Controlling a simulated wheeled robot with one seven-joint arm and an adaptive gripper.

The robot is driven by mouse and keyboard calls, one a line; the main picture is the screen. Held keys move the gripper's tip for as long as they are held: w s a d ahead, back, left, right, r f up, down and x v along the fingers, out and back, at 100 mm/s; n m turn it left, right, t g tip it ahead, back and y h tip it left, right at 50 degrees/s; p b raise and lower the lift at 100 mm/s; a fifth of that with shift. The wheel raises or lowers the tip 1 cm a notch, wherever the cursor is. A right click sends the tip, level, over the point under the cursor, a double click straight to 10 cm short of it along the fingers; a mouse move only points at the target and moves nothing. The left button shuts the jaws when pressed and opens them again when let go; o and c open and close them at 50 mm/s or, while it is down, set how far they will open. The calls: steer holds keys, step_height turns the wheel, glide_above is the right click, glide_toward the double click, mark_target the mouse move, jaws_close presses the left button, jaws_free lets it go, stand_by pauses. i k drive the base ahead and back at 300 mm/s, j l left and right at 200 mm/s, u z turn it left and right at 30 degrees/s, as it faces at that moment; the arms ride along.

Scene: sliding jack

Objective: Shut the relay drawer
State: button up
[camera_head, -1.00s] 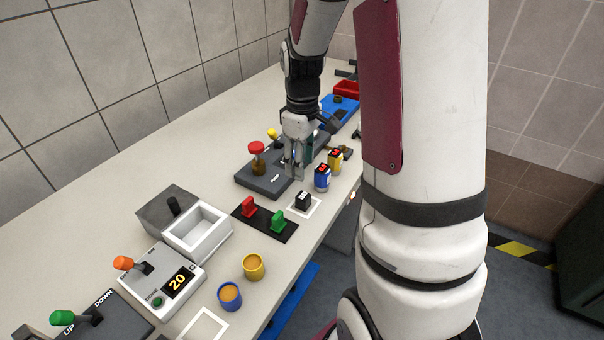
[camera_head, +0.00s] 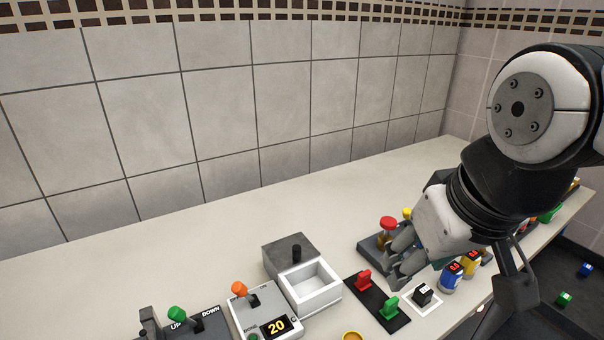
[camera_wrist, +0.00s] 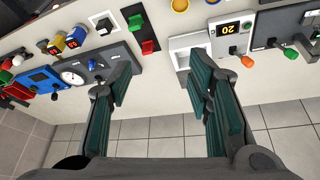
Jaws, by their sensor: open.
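The relay drawer (camera_head: 316,290) is a white open-topped tray pulled out from a grey housing (camera_head: 290,252) with a black knob on top, at the lower middle of the head view. It looks empty. My gripper (camera_head: 398,268) is to the right of the drawer, above the bench by the red and green switches, and does not touch it. In the wrist view the two fingers of my gripper (camera_wrist: 160,85) are spread with nothing between them. The drawer (camera_wrist: 188,42) shows there beyond the right finger, which partly hides the housing.
A black plate with red (camera_head: 363,279) and green (camera_head: 389,306) switches lies right of the drawer. A panel with an orange lever and "20" display (camera_head: 268,312) stands left. Blue (camera_head: 451,279) and yellow cans stand right. The bench behind the housing is clear.

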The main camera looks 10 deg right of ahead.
mark_target(556, 268)
steer(key=k+l, duration=0.15)
steer(key=l, duration=0.2)
steer(key=k+l, duration=0.15)
steer(key=l, duration=0.15)
steer(key=k+l+z, duration=0.1)
steer(key=l, duration=0.25)
steer(key=k+l, duration=0.4)
steer(key=l, duration=0.25)
steer(key=l+z, duration=0.15)
steer(key=z, duration=1.1)
steer(key=k+l, duration=0.05)
